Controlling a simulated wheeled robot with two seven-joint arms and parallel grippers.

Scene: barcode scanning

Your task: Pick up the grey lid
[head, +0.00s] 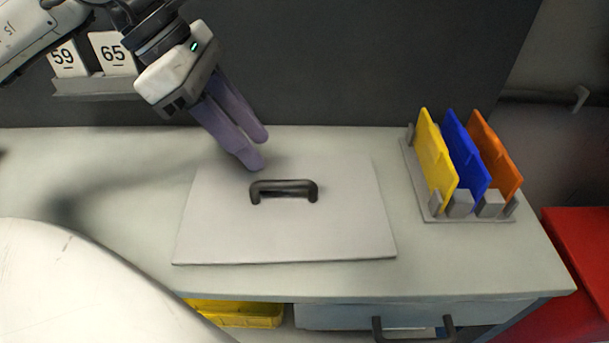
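The grey lid (220,228) lies flat on the pale worktop, a square panel with a dark arched handle (284,187) standing near its middle. My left gripper (260,153) comes in from the upper left and points down over the lid's back edge. Its two purple fingers are apart, with nothing between them. The fingertips are behind and a little left of the handle and do not hold it. My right gripper is not in view.
A grey rack (466,217) holds yellow, blue and orange panels upright at the right of the worktop (330,280). Number cards 59 and 65 (112,54) sit on a ledge on the dark back wall. Below the worktop are a yellow bin (235,316) and a drawer handle (412,330); a red box (580,270) stands right.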

